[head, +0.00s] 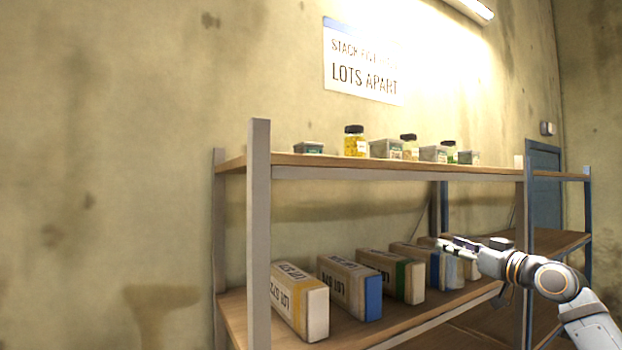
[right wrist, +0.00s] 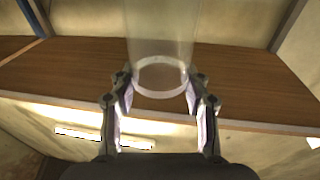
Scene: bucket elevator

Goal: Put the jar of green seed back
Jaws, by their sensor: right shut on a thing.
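A jar with green contents and a dark lid (head: 450,152) stands on the top shelf board, partly hidden by a small tub in front of it. My right gripper (head: 455,246) is in front of the rack, below the top board. In the right wrist view it is shut on a clear cylinder (right wrist: 160,35) with a pale ring at its near end, one finger on each side. I see no green seed in this cylinder. My left gripper is not in view.
The top board (head: 340,172) also bears a yellow-filled jar (head: 355,142), another dark-lidded jar (head: 408,146) and several small tubs. Labelled cartons (head: 300,300) line the lower shelf. Grey posts (head: 259,230) bound the rack; a blue rack (head: 587,215) stands right.

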